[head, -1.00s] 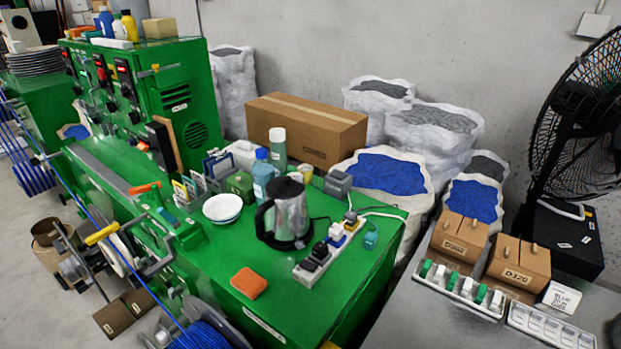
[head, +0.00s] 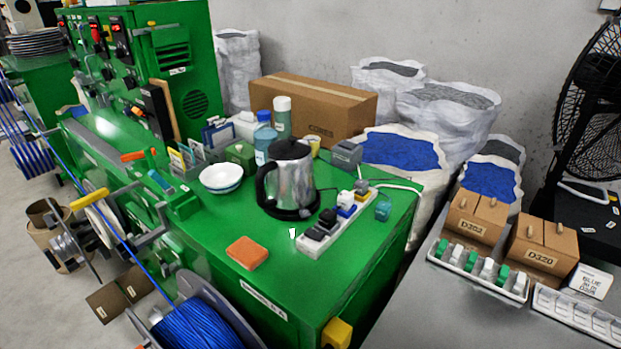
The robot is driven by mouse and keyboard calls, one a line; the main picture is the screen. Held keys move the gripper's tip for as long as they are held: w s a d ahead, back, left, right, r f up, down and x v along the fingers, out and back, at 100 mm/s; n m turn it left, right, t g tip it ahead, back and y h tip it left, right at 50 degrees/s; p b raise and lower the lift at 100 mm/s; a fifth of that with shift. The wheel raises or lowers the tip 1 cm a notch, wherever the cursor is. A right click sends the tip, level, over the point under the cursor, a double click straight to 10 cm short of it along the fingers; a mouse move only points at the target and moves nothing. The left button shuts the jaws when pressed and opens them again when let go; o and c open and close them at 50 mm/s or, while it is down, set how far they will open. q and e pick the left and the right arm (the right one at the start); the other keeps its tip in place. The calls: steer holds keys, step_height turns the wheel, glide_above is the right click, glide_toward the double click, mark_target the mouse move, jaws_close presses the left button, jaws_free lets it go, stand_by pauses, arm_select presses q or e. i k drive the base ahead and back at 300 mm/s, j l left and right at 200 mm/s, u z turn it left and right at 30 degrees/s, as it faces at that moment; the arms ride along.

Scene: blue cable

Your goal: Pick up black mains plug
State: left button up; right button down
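A white power strip (head: 309,248) lies on the green bench top at the right of the kettle. Black mains plugs sit in its near end: one (head: 316,233) nearer the front and one (head: 327,217) just behind it. They look close together, and I cannot tell exactly where one ends. A blue plug (head: 347,210) and a pale plug with a yellowish top sit farther along the strip. Neither of my grippers shows in the head view.
A steel kettle (head: 290,178) with a black handle stands left of the strip. An orange sponge (head: 247,253), a white bowl (head: 221,178) and a teal block (head: 383,210) lie nearby. The green bench top (head: 300,282) in front of the strip is clear.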

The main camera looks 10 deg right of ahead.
mark_target(327, 219)
steer(key=k+l+u, duration=0.25)
steer(key=u, duration=0.15)
steer(key=k+l+u, duration=0.2)
steer(key=u, duration=0.25)
steer(key=k, duration=0.1)
